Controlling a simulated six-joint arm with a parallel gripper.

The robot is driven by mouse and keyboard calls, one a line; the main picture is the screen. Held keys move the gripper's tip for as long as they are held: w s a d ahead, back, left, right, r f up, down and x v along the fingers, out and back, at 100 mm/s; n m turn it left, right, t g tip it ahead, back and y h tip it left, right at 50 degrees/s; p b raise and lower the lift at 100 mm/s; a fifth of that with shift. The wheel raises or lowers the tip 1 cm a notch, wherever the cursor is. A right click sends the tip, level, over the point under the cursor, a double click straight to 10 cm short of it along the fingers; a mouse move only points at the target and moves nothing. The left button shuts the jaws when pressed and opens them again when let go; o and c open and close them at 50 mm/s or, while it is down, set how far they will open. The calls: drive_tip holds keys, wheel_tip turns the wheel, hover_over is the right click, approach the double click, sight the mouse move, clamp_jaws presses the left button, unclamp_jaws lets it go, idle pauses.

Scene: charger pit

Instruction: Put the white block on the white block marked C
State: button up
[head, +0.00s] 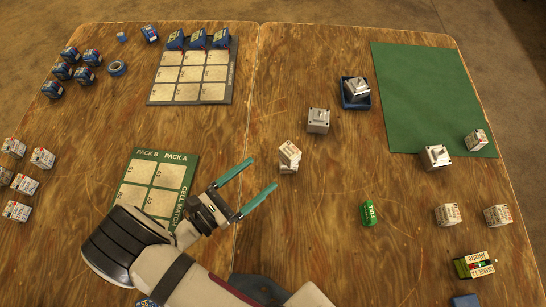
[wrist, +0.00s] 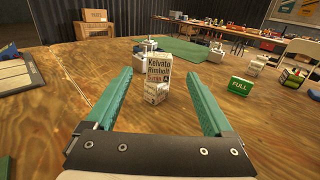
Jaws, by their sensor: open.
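A white printed block (head: 290,151) sits on top of another white block (head: 287,167) right of the table's centre seam. In the wrist view the upper block (wrist: 158,70) stands tall with dark lettering, slightly turned on the lower block (wrist: 154,95). No letter C can be read on any block. My gripper (head: 262,175) is open and empty, its green fingers pointing at this stack from the lower left. In the wrist view the stack is ahead of the fingertips, centred between them, apart from both fingers.
More white blocks stand at the right (head: 447,214) and left edge (head: 42,158). Grey metal-topped blocks (head: 318,120) stand behind the stack, one in a blue tray (head: 344,103). A green FULL block (head: 368,213) is at front right. A green mat (head: 420,85) covers the back right.

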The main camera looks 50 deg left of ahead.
drive_tip(key=shift+s, duration=0.55)
drive_tip(key=w+d+r+m+g+h, duration=0.5)
drive_tip(key=w+d+m, duration=0.1)
drive_tip(key=d+m, duration=0.15)
drive_tip(key=w+d+r+m+g+h, duration=0.45)
drive_tip(key=d+m+h, duration=0.2)
drive_tip(key=d, duration=0.25)
drive_tip(key=s+d+r+m+g+y, duration=0.1)
drive_tip(key=d+r+m+g+y, duration=0.1)
drive_tip(key=d+m+g, duration=0.4)
drive_tip(key=s+d+r+m+g+y, duration=0.1)
drive_tip(key=s+d+m+g, duration=0.1)
drive_tip(key=d+m+g, duration=0.35)
drive_tip(key=s+d+r+m+t+y, duration=0.2)
drive_tip(key=s+m+y, duration=0.3)
drive_tip(key=m+y, duration=0.5)
drive_tip(key=d+m, duration=0.1)
drive_tip(key=m, duration=0.5)
drive_tip(key=shift+s+r+t, duration=0.15)
drive_tip(key=shift+s+t, duration=0.2)
drive_tip(key=shift+t, duration=0.05)
